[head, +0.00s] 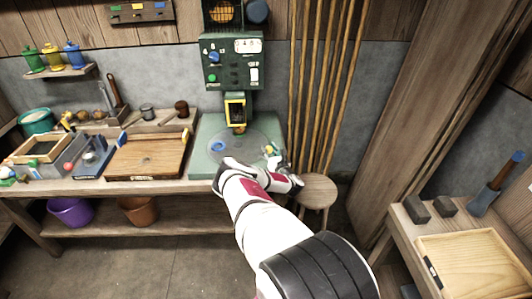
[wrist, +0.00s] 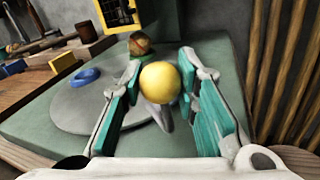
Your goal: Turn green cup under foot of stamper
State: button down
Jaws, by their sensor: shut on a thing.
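The stamper (head: 232,62) is a green machine with a control panel. Its yellow-framed foot part (head: 235,110) hangs over a round grey turntable (head: 225,150), also seen in the wrist view (wrist: 75,112). A blue cup (wrist: 84,77) sits on the turntable's left side. A small brownish rounded thing (wrist: 140,44) with some green below it stands at the back, near the foot; I cannot tell if it is the green cup. My gripper (wrist: 160,88) is shut on a yellow ball knob (wrist: 160,82), with a grey post below it, at the turntable's right side.
A wooden tray (head: 150,155) and a blue tool lie on the bench to the left. Several wooden poles (head: 320,80) lean on the wall at the right. A round stool (head: 316,190) stands close to my forearm.

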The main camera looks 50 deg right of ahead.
jog(key=shift+s+d+n+y, duration=0.1)
jog(key=shift+d+n+y, duration=0.25)
jog(key=shift+d, duration=0.4)
jog(key=shift+d+r, duration=0.1)
jog(key=shift+r, duration=0.05)
jog(key=c, duration=1.2)
grip_release()
jog(key=shift+s+a, duration=0.3)
jog(key=shift+s, duration=0.15)
jog(key=v, duration=1)
jog(key=shift+s+a+f, duration=0.1)
jog(key=shift+s+f, duration=0.2)
jog(key=shift+s, duration=0.15)
